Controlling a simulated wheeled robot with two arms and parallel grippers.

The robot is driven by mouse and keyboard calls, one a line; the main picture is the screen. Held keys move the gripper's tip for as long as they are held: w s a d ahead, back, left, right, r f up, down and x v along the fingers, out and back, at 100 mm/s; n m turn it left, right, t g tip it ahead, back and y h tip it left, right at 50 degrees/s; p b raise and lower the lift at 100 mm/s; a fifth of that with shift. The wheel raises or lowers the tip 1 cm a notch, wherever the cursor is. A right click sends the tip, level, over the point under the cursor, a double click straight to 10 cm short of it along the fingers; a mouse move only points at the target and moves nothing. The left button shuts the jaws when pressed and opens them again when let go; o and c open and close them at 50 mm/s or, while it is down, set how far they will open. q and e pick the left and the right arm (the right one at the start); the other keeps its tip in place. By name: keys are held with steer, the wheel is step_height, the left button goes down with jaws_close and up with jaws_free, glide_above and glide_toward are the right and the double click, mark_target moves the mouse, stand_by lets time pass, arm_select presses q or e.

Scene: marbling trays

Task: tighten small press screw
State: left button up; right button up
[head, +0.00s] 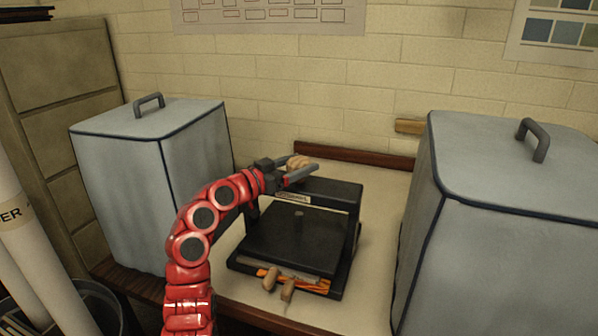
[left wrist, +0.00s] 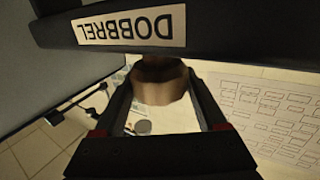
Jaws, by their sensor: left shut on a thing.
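The small press (head: 345,195) is a black frame with a flat plate (head: 290,245) under its top beam. Its beam also shows in the left wrist view (left wrist: 230,40), with an upside-down label (left wrist: 130,26) reading DOBBREL. A brown wooden screw knob (head: 297,160) sits on top of the beam. My left gripper (head: 302,167) reaches over the beam from the left. In the left wrist view the fingers of my left gripper (left wrist: 160,78) stand on both sides of the knob (left wrist: 160,90), shut on it. Part of the knob is hidden. My right gripper is not in view.
Grey-blue covered boxes with handles stand left (head: 120,160) and right (head: 500,190) of the press. Orange material (head: 310,284) and two wooden pieces (head: 288,290) show at the press's front. A wooden block (head: 409,126) is at the wall. Bare table (head: 375,240) lies right of the press.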

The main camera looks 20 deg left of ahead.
arm_select(q)
steer(key=o, duration=1.3)
steer(key=shift+s+a, duration=0.1)
steer(key=b+v, duration=0.1)
steer(key=v, duration=1.6)
steer(key=shift+s, duration=0.1)
